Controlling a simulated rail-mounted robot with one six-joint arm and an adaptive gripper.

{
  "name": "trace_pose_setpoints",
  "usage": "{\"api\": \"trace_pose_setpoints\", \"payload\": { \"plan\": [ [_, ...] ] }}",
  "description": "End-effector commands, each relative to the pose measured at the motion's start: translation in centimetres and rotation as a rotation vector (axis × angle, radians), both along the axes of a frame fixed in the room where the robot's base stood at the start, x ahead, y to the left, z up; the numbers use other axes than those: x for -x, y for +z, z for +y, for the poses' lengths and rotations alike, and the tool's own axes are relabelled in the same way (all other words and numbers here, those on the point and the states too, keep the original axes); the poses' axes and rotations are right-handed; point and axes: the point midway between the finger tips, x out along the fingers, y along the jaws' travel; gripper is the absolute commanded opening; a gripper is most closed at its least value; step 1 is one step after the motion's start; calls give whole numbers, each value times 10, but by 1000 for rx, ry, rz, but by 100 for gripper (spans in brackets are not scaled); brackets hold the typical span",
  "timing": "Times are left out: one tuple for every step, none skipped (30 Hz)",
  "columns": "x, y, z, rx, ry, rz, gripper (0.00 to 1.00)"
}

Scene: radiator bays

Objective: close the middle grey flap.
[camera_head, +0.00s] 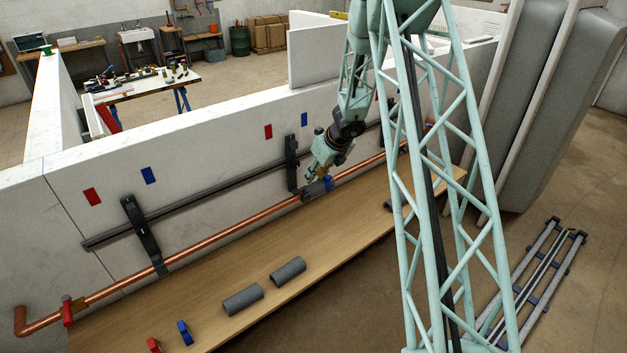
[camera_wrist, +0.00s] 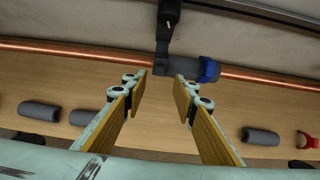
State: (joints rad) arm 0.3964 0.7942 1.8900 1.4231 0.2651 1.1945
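A dark upright bracket (camera_head: 291,163) stands at the middle of the wall rail. At its foot a grey sleeve (camera_head: 316,189) with a blue clip sits on the copper pipe. In the wrist view the bracket (camera_wrist: 168,28) reaches down to the pipe, and the sleeve (camera_wrist: 194,66) lies just to its right. I cannot tell which grey part is the flap or how far open it is. My gripper (camera_head: 313,176) is close to the bracket's foot. In the wrist view its fingers (camera_wrist: 160,92) are spread, with nothing between them, short of the pipe and sleeve.
The copper pipe (camera_head: 205,237) runs along the wall above a wooden shelf (camera_head: 190,285). Loose grey tubes (camera_head: 243,299) and red and blue clips (camera_head: 184,332) lie on the shelf. Another bracket (camera_head: 145,235) is at the left. Grey padded panels (camera_head: 540,90) stand at the right.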

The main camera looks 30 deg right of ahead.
Motion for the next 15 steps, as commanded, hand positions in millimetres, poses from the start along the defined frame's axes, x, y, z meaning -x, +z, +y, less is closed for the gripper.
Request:
{"api": "trace_pose_setpoints", "payload": {
  "plan": [
    [2, 3, 0, 0, 0, 0, 26],
    [3, 4, -1, 0, 0, 1, 26],
    [4, 6, -1, 0, 0, 1, 26],
    [5, 7, -1, 0, 0, 1, 26],
    [5, 8, -1, 0, 0, 1, 26],
    [6, 9, -1, 0, 0, 1, 26],
    [6, 10, -1, 0, 0, 1, 26],
    [7, 11, -1, 0, 0, 1, 26],
    [7, 11, -1, 0, 0, 1, 26],
    [7, 11, -1, 0, 0, 1, 26],
    [7, 11, -1, 0, 0, 1, 26],
    [7, 11, -1, 0, 0, 1, 26],
    [7, 11, -1, 0, 0, 1, 26],
    [7, 11, -1, 0, 0, 1, 26],
    [7, 11, -1, 0, 0, 1, 26]
  ]
}}
